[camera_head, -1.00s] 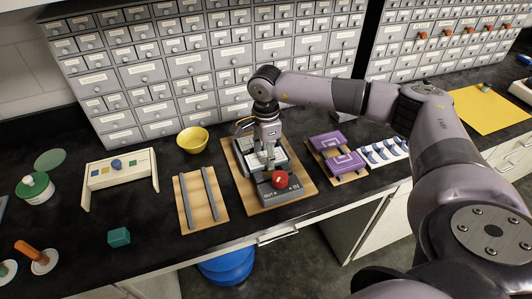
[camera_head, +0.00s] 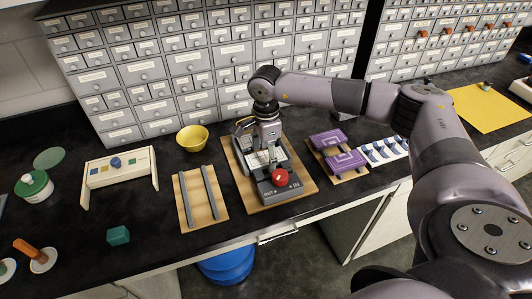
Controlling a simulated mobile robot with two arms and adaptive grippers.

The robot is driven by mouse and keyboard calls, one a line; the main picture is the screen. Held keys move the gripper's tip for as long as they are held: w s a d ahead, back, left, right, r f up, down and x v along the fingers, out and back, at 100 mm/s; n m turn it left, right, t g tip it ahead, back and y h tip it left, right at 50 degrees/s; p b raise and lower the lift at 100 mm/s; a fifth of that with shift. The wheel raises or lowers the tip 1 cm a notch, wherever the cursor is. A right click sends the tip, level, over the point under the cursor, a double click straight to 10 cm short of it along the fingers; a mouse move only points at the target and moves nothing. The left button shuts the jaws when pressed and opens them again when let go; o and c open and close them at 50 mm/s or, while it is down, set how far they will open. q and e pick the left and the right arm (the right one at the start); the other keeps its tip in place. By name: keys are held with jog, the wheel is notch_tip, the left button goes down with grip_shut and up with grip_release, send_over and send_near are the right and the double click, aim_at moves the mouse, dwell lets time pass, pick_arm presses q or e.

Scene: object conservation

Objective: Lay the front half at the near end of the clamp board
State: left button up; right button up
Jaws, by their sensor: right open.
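Two purple pieces lie on a wooden board at right of centre, the back piece (camera_head: 328,140) behind the front piece (camera_head: 345,161); they look like the two halves. A bare wooden board with two parallel grey rails (camera_head: 219,207) lies left of centre and looks like the clamp board. My right gripper (camera_head: 269,158) points down over a grey device with a red knob (camera_head: 280,177) on its own wooden board (camera_head: 300,190). It is open; its fingertips are small and partly lost against the device, so I cannot tell whether they touch it. My left gripper is out of view.
A yellow bowl (camera_head: 193,138) stands behind the railed board. A white stand with coloured squares (camera_head: 100,172), a teal block (camera_head: 118,235) and a green-lidded jar (camera_head: 35,186) are at left. Blue-and-white holders (camera_head: 385,151) sit at right. Drawer cabinets line the back.

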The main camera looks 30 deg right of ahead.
notch_tip(320, 180, up, 12)
dwell(0.6)
dwell(1.2)
